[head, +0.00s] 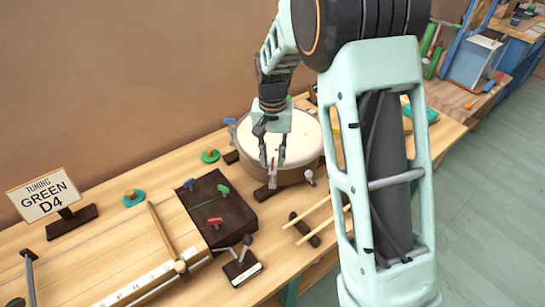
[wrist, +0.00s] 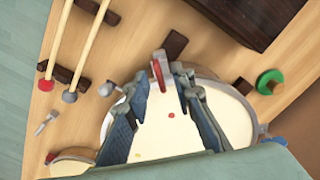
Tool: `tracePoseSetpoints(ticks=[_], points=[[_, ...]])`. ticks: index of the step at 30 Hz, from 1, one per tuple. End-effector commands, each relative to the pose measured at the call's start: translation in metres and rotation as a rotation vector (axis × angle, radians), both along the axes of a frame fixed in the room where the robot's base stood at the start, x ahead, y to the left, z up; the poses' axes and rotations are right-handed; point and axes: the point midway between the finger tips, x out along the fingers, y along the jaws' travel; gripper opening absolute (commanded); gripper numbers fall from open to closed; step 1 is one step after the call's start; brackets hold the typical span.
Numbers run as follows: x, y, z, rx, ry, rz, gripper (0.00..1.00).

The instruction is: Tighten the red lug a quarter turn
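The round drum (head: 305,138) has a cream head and stands on the wooden bench. Its red lug (wrist: 157,72) is upright in a pale bracket at the rim; it also shows small in the head view (head: 273,170). My gripper (head: 272,163) points down over the near rim of the drum. In the wrist view my gripper (wrist: 156,78) is open, with one finger on each side of the red lug. Gaps show between lug and fingers, and I cannot make out any contact. The fingers cover part of the drum head.
A dark block (head: 238,208) with blue, green and red pegs stands left of the drum. Two mallets (head: 312,216) lie on a rack in front. A sign (head: 45,195) reads "TUNING GREEN D4". A green disc with an orange knob (head: 210,156) lies behind the block.

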Motion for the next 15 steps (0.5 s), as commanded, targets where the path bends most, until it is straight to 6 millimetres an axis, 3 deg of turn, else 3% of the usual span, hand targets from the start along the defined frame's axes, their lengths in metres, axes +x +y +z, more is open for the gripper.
tracePoseSetpoints(ticks=[8,15], points=[[0.000,0.000,0.003,0.000,0.000,0.000,0.22],[0.001,0.000,0.041,0.000,-0.005,0.000,0.22]])
